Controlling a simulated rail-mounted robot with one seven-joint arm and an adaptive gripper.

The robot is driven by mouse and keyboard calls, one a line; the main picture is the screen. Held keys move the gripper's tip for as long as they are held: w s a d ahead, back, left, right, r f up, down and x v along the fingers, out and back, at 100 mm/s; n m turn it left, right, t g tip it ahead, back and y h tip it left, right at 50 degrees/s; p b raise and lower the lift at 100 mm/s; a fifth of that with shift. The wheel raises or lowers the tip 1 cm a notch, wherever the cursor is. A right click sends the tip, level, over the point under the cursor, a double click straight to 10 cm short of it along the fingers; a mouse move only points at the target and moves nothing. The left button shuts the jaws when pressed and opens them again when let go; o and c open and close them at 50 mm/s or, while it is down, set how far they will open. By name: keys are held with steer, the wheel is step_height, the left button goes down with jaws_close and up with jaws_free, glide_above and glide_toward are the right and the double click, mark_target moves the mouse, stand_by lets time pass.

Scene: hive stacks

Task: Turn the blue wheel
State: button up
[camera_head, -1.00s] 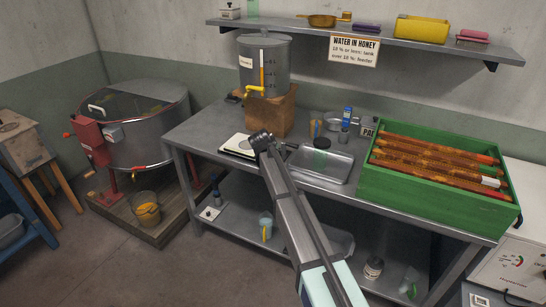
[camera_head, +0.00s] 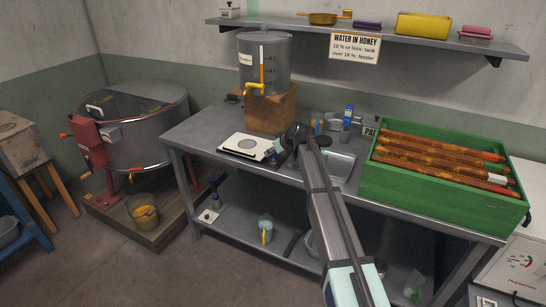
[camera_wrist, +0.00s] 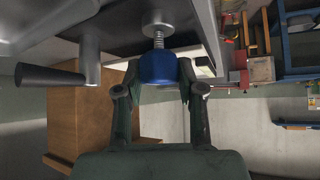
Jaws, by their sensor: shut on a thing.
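The blue wheel (camera_wrist: 157,68) is a small round knob on the end of a threaded metal screw, close in front of my gripper in the wrist view. My gripper (camera_wrist: 158,88) has one finger on each side of the wheel and is shut on it. In the head view my gripper (camera_head: 290,138) is over the metal table, just right of a white plate with a dark round spot (camera_head: 252,145). The wheel cannot be made out there; my gripper and arm cover that area.
A metal tank (camera_head: 264,62) stands on a wooden block (camera_head: 270,110) behind my gripper. A shallow metal tray (camera_head: 340,165) and a green crate of frames (camera_head: 440,205) are to the right. In the wrist view a dark handle (camera_wrist: 50,76) sits left of the screw.

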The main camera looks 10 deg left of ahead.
steer(key=n+g+y+b, duration=0.1)
steer(key=n+g+b, duration=0.1)
steer(key=n, duration=0.1)
steer(key=n+g+y+b, duration=0.1)
steer(key=n+g+b, duration=0.1)
steer(key=n, duration=0.1)
steer(key=shift+w+f, duration=0.15)
steer(key=shift+w, duration=0.05)
steer(key=n+g+b, duration=0.2)
steer(key=n+g, duration=0.1)
steer(key=n, duration=0.1)
steer(key=shift+y, duration=0.3)
steer(key=shift+s+n+g+b, duration=0.2)
steer(key=shift+n+g+b, duration=0.1)
steer(key=shift+n+g, duration=0.65)
steer(key=shift+n, duration=0.25)
steer(key=o, duration=1.2)
steer(key=shift+c, duration=0.2)
steer(key=v, duration=1.2)
steer(key=shift+a+r, duration=0.15)
steer(key=shift+r, duration=0.1)
